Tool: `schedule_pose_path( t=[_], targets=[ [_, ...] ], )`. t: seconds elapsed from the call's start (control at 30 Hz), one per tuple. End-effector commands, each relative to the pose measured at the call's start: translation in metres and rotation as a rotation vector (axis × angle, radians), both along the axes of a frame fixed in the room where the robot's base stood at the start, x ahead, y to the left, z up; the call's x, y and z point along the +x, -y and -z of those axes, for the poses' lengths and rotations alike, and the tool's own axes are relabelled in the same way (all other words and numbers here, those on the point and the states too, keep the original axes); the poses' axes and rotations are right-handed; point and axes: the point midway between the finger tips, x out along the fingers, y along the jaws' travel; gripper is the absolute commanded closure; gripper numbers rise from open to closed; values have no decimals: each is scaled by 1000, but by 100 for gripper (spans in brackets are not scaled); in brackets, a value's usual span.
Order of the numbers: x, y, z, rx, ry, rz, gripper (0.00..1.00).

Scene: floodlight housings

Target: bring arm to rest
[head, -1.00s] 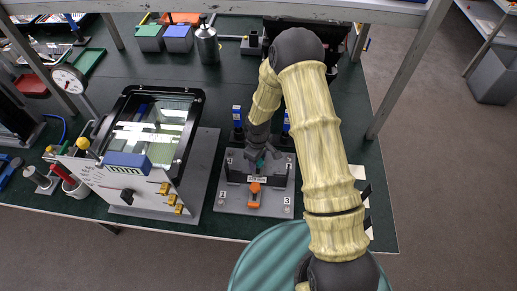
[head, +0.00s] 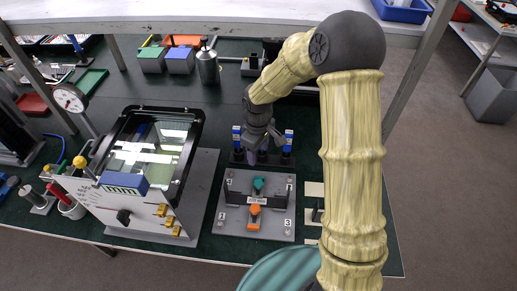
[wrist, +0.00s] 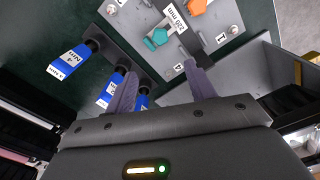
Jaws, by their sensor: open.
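My gripper (head: 263,152) is at the end of my raised arm, above the back edge of the grey fixture plate (head: 228,222). In the wrist view its two fingers (wrist: 158,92) are spread apart with nothing between them. The plate carries a teal knob (head: 258,184) and an orange knob (head: 254,211). Several blue-handled tools (head: 288,140) stand in a dark holder behind the plate, partly hidden by my gripper.
A tester with a framed glass lid (head: 150,150) stands left of the plate. A black bottle (head: 207,66) and blue and green boxes (head: 180,60) are at the back. A shelf (head: 230,28) spans above the table, with a post (head: 408,80) at the right.

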Motion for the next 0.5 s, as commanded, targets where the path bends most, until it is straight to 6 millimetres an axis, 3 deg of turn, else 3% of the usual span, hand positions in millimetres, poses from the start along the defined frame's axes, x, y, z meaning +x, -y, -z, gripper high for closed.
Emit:
schedule_pose_path(
  t=[0.13,0.5],
  targets=[
    [0,0,-9,0,0,0,45],
    [0,0,-9,0,-1,0,45]
  ],
)
